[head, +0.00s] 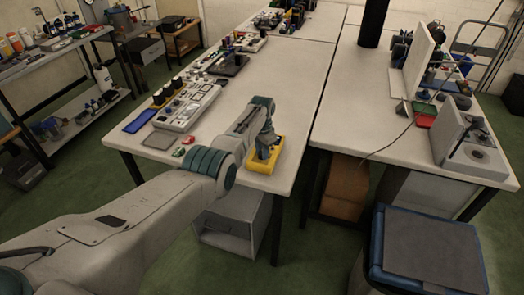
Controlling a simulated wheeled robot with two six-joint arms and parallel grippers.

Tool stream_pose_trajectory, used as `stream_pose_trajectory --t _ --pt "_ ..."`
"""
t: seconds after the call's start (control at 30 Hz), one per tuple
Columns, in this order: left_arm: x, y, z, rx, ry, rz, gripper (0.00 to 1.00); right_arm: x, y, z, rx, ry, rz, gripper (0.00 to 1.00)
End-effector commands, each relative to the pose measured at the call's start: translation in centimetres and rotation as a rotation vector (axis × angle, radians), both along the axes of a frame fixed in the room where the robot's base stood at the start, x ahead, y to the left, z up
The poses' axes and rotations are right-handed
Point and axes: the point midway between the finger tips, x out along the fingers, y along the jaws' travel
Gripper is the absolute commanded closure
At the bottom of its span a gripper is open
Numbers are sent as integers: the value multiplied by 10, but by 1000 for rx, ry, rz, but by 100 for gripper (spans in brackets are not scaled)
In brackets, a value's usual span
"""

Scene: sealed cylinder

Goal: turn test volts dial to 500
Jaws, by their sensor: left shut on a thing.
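A yellow device (261,168), probably the tester with the test volts dial, lies near the front right corner of the left white table. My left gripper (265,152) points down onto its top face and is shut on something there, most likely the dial. The gripper and wrist cover the dial, so its markings and setting cannot be read. My right gripper is not in view.
A grey panel (188,106) with knobs stands left of my arm, with a blue tray (140,121) and small red and green pieces (184,146) nearby. The table right of the arm is clear (300,95). A blue-framed stool (425,250) stands at the front right.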

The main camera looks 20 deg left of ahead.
Motion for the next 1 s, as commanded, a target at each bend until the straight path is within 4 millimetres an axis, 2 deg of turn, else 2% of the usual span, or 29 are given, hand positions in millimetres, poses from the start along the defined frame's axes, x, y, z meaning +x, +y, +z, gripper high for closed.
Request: stream_pose_trajectory --t 0.6,0.63,0.7,1.0 --pt "0 0 0 0 0 -40 98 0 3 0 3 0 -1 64" --pt "0 0 0 0 0 -40 69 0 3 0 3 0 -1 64" --pt "0 0 0 0 0 -40 55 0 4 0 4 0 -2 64" --pt "0 0 1 0 0 -39 53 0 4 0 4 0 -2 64"
